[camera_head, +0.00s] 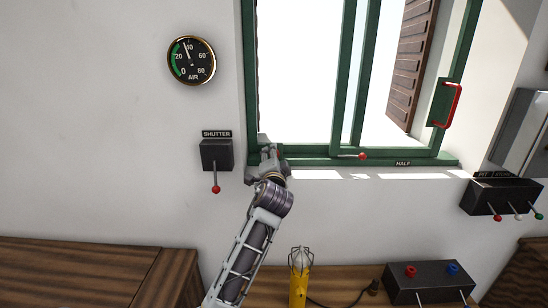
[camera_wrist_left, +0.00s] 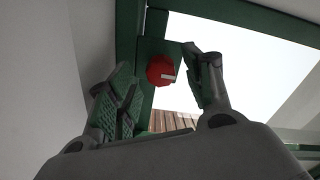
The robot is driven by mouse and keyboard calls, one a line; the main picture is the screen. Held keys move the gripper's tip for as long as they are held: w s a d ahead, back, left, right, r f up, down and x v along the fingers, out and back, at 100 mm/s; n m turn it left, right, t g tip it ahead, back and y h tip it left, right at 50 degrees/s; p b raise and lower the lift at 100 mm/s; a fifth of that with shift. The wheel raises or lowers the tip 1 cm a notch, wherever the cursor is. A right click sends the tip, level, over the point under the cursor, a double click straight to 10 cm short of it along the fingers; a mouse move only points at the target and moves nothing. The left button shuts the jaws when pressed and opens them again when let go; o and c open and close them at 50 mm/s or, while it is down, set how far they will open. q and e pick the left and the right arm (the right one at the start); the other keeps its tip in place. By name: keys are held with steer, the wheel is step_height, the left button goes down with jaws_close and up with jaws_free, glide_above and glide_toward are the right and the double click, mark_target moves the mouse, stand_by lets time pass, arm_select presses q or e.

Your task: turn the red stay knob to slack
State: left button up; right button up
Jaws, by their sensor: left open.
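The red stay knob (camera_wrist_left: 161,69) shows in the left wrist view on a green plate of the window frame, with a pale mark on its face. My left gripper (camera_wrist_left: 158,80) is open, with one finger on each side of the knob in that view. I cannot tell whether a finger touches it. In the head view my left gripper (camera_head: 265,152) is at the lower left corner of the green window frame (camera_head: 249,80) and hides the knob there. My right gripper is not in view.
A black shutter box (camera_head: 216,154) with a red-tipped lever is just left of my gripper. A red-ended lever (camera_head: 362,156) lies along the sill. A yellow lamp (camera_head: 299,285) and a black button box (camera_head: 430,281) stand below. The wall around the air gauge (camera_head: 191,61) is clear.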

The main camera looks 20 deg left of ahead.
arm_select(q)
steer(key=v, duration=0.9)
steer(key=shift+s, duration=0.3)
steer(key=shift+d, duration=0.1)
